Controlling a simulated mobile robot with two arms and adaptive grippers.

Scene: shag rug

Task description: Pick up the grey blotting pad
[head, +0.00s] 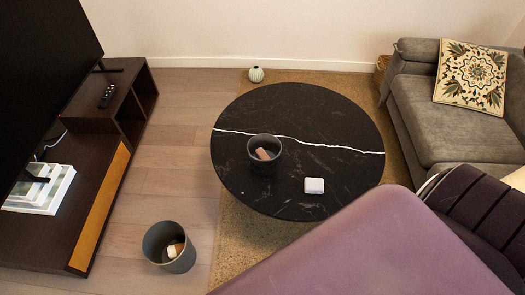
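I cannot make out a clearly grey blotting pad. A small pale, rounded block (314,185) lies on the round black table (250,112), towards its front right; I cannot tell what it is. A dark grey pot (263,167) with a brownish object (264,154) in it stands on the table to the left of the block. Neither of my grippers is in view.
A grey bin (156,240) holding whitish and brown items stands on the wood floor. A large purple surface (370,250) blocks the lower right. A dark TV bench (60,205) is left, a grey sofa (430,120) right. Bare floor (165,150) lies between bench and table.

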